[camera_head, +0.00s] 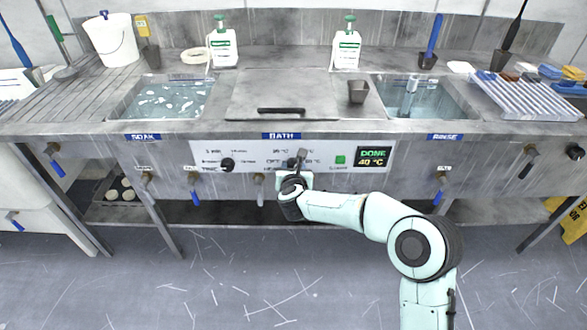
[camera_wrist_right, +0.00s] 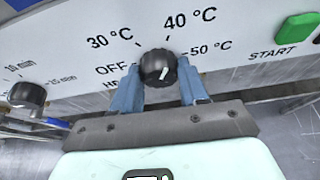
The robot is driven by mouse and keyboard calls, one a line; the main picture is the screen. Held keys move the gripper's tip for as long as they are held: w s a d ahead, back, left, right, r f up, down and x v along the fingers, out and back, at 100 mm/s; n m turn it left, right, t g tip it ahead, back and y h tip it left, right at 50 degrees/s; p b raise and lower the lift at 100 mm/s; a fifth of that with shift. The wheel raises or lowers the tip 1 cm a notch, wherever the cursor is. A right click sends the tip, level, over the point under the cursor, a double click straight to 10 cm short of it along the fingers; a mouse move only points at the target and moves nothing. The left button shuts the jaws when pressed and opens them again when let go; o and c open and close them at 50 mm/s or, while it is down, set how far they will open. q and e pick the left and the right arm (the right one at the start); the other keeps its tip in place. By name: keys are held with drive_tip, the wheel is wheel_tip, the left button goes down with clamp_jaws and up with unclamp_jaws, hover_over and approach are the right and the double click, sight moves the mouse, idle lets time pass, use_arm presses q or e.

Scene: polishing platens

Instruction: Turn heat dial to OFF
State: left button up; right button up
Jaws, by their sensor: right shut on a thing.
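The heat dial (camera_wrist_right: 158,67) is a black ridged knob on the white panel, marked OFF, 30 °C, 40 °C and 50 °C around it. A short white line shows on its lower face; I cannot tell for certain which mark it stands for. My right gripper (camera_wrist_right: 160,82) has its two blue fingers on either side of the dial, shut on it. In the head view my right gripper (camera_head: 299,160) is at the panel's middle and hides the dial. My left gripper is not in view.
The panel (camera_head: 215,153) also carries a time dial (camera_head: 227,165), a green start button (camera_head: 341,160) and a display (camera_head: 373,157) reading DONE 40 °C. Taps with blue handles (camera_head: 194,190) hang below. A lidded bath (camera_head: 282,92) lies above, between two water basins.

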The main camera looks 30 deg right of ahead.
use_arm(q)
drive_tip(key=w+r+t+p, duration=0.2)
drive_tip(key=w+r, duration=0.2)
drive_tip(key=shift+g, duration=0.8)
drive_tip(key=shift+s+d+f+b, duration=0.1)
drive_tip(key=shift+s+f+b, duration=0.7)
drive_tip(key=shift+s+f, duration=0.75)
use_arm(e)
drive_tip(key=shift+w+a+f+n+h, duration=0.15)
drive_tip(key=shift+n+h, duration=1.3)
drive_tip(key=shift+n, duration=1.7)
drive_tip(key=shift+s+f+n+h, duration=0.1)
drive_tip(key=shift+n+h, duration=1.4)
drive_tip(key=shift+n, duration=1.6)
drive_tip(key=shift+w+a+f+n+h, duration=0.15)
drive_tip(key=shift+n+h, duration=1.3)
drive_tip(key=shift+n, duration=1.7)
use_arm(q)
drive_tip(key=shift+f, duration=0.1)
use_arm(e)
drive_tip(key=shift+s+d+t, duration=0.1)
drive_tip(key=shift+d+t, duration=0.05)
drive_tip(key=shift+t, duration=0.15)
drive_tip(key=o, duration=1.1)
drive_tip(key=shift+c, duration=0.2)
